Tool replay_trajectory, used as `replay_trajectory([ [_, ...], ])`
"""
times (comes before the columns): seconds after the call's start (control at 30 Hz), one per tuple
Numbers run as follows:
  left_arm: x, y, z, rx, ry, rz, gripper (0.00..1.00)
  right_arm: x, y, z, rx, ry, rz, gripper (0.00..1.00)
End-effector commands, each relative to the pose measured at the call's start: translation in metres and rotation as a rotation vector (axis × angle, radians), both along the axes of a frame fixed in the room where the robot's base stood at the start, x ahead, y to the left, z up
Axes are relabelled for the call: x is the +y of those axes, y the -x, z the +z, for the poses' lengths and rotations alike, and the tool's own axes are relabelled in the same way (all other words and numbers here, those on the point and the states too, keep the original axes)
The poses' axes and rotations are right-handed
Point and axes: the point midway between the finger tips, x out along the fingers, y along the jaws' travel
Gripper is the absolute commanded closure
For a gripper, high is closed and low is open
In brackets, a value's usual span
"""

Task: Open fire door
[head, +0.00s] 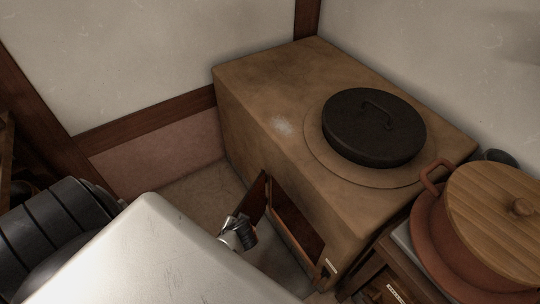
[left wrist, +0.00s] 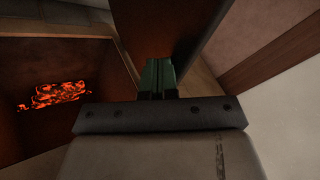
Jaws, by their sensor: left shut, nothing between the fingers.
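The fire door (head: 257,198) is a dark reddish-brown panel on the front of the clay stove (head: 255,130). It stands swung outward from the fire opening (head: 297,225), at its left side. In the left wrist view the door (left wrist: 165,25) rises just beyond my fingers, and glowing orange embers (left wrist: 55,95) show inside the firebox to the left. My left gripper (head: 246,228) is shut and empty, close to the door's lower part; it also shows in the left wrist view (left wrist: 158,75). I cannot tell whether the fingertips touch the door. My right gripper is not in view.
A black lidded pot (head: 373,125) sits on the stove top. At the right a terracotta pot with a wooden lid (head: 500,215) stands on a wooden cabinet (head: 385,290) close beside the stove. Some floor (head: 190,200) is clear left of the stove, before the wall.

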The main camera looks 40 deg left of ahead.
Motion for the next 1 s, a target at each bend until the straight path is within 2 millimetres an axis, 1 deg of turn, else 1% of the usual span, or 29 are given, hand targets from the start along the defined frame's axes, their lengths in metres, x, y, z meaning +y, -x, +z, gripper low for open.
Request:
replay_trajectory([
  [0.03,0.011,0.003,0.003,0.003,-0.005,-0.031,1.0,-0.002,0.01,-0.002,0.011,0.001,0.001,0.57],
  [0.2,0.039,0.007,0.003,0.003,-0.006,-0.145,1.0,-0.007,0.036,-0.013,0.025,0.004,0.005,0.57],
  [0.3,0.057,0.008,0.002,0.002,-0.007,-0.214,1.0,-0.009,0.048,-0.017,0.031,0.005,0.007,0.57],
  [0.4,0.071,0.008,0.002,0.002,-0.006,-0.271,1.0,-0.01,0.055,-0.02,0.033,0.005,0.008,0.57],
  [0.6,0.088,0.006,0.0,0.0,-0.002,-0.265,1.0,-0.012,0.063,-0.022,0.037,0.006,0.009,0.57],
  [0.7,0.093,0.005,0.0,0.0,-0.002,-0.266,1.0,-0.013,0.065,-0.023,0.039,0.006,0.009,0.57],
  [1.0,0.097,0.005,0.0,0.0,-0.001,-0.266,1.0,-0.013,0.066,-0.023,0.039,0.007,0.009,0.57],
])
